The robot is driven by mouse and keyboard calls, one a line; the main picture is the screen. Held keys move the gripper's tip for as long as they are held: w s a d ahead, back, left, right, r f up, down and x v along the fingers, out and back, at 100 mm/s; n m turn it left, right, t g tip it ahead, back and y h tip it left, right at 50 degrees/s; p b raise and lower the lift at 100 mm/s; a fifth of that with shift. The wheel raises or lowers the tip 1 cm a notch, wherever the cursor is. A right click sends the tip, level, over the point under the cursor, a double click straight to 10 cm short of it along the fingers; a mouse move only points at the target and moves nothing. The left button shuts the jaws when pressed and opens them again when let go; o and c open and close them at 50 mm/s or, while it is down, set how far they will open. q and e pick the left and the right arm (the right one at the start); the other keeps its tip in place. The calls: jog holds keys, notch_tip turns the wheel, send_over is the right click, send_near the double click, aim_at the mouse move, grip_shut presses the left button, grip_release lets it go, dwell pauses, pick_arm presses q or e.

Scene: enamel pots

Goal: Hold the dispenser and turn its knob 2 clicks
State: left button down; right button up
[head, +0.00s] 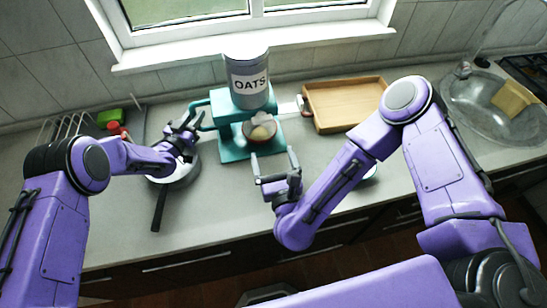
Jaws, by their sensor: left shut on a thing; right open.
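The dispenser (229,108) is a teal stand on the counter by the window, with a grey canister (248,75) labelled OATS on top. A teal handle sticks out on its left side. My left gripper (196,122) is shut on this handle. On its right side a pale shaft ends in a small reddish-brown knob (303,105). A bowl (260,131) with pale contents sits under the outlet. My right gripper (274,166) is open and empty, in front of the dispenser's base and below the knob in the picture, apart from it.
A pan (181,178) with a black handle lies under my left gripper. A wooden tray (346,103) stands right of the knob. A dish rack (68,127) is at the left, a sink (480,107) at the far right.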

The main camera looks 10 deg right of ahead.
pick_arm(q)
jog(key=c, duration=0.8)
grip_release()
jog(key=v, duration=0.7)
jog(key=r, duration=0.6)
jog(key=shift+s+a, duration=0.15)
jog(key=shift+s, duration=0.15)
jog(key=shift+a, duration=0.1)
